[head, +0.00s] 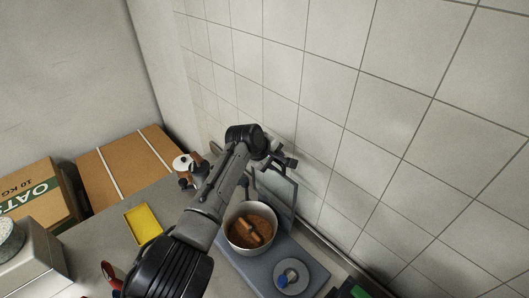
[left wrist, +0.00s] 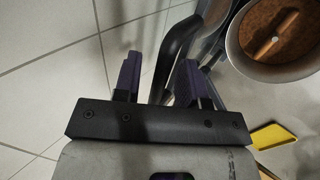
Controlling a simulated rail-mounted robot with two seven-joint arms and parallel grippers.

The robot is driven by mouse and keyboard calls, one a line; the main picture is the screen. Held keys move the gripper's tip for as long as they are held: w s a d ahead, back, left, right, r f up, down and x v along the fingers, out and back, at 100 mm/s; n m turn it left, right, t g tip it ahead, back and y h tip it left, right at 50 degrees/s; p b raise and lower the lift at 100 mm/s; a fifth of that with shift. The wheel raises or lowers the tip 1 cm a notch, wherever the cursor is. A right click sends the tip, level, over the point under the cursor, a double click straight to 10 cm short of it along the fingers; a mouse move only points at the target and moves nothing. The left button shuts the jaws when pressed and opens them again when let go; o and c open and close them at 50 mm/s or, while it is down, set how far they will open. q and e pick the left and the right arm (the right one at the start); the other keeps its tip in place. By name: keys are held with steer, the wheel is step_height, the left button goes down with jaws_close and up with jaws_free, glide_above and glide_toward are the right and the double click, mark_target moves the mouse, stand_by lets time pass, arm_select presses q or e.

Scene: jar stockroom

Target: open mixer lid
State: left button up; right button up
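A steel bowl (head: 251,226) with brown chunks in it sits on a grey-blue base (head: 262,270). A flat grey panel (head: 284,192) stands tilted up behind the bowl; I cannot tell for sure that it is the mixer lid. My left gripper (head: 284,160) is above and behind the bowl, by the panel's top. In the left wrist view its two fingers (left wrist: 158,80) are apart. A dark curved bar (left wrist: 178,45) shows between and beyond them; contact cannot be told. The bowl (left wrist: 272,72) is at upper right there. My right gripper is not in view.
A round grey plate with a blue knob (head: 283,281) is on the base's front part. A yellow tray (head: 143,223), a small white-topped item (head: 182,162) and cardboard boxes (head: 130,168) lie left. A tiled wall (head: 400,110) closes off the back and right.

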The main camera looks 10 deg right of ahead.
arm_select(q)
steer(key=b+v, duration=0.1)
steer(key=v, duration=1.2)
steer(key=shift+a+r+b, duration=0.2)
steer(key=shift+a+b, duration=0.05)
steer(key=shift+b, duration=0.15)
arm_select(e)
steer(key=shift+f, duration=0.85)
arm_select(q)
steer(key=shift+s, duration=0.1)
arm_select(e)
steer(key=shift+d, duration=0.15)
